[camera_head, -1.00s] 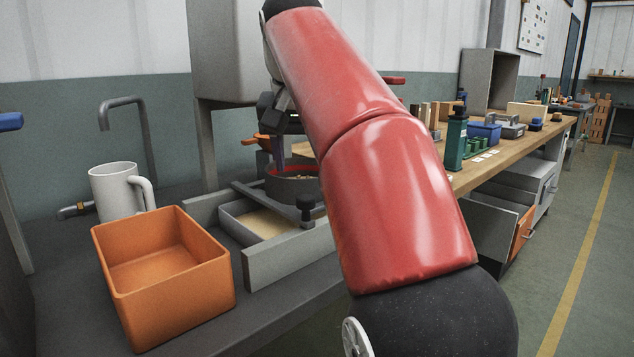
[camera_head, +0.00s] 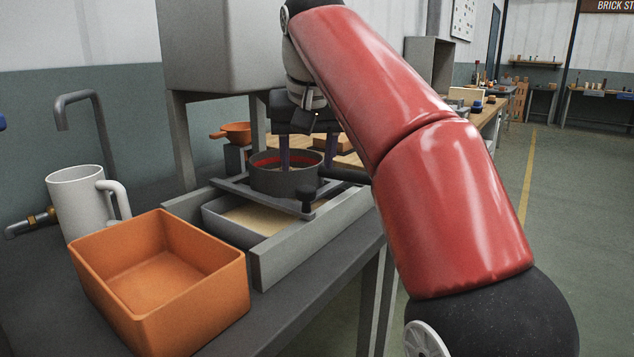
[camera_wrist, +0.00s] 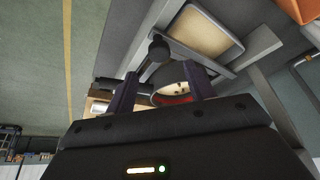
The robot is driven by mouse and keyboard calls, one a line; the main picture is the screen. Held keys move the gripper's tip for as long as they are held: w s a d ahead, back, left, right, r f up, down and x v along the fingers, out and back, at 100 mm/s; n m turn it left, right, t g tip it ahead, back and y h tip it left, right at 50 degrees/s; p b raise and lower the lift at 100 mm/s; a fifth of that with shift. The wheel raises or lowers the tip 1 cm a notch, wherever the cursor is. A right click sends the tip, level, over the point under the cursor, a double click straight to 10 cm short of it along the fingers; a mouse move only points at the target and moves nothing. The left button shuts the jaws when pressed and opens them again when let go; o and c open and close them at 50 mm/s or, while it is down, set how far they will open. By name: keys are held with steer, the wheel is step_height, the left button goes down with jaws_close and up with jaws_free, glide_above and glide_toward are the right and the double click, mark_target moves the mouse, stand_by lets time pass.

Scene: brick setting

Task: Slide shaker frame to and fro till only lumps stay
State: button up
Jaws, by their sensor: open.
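The shaker frame (camera_head: 235,190) is a grey slatted frame lying across grey side rails. A round dark sieve (camera_head: 287,184) with a red band inside sits on it; it also shows in the wrist view (camera_wrist: 172,98), with pale bits inside. A black knob (camera_head: 307,199) stands on the frame's near end and shows in the wrist view (camera_wrist: 158,50). Below is a tray of pale sand (camera_head: 215,216). My gripper (camera_head: 308,160) points down at the sieve, its two fingers apart, nothing visibly held between them. Whether the fingers touch the sieve I cannot tell.
An empty orange bin (camera_head: 160,275) stands front left, with a white mug (camera_head: 78,203) behind it. A grey housing on legs (camera_head: 215,50) rises behind the sieve. Open floor (camera_head: 560,220) lies right.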

mark_target(307, 188)
steer(key=b+x, duration=0.1)
steer(key=x, duration=0.5)
steer(key=shift+w+f, duration=0.1)
steer(key=shift+f, duration=0.05)
jaws_close()
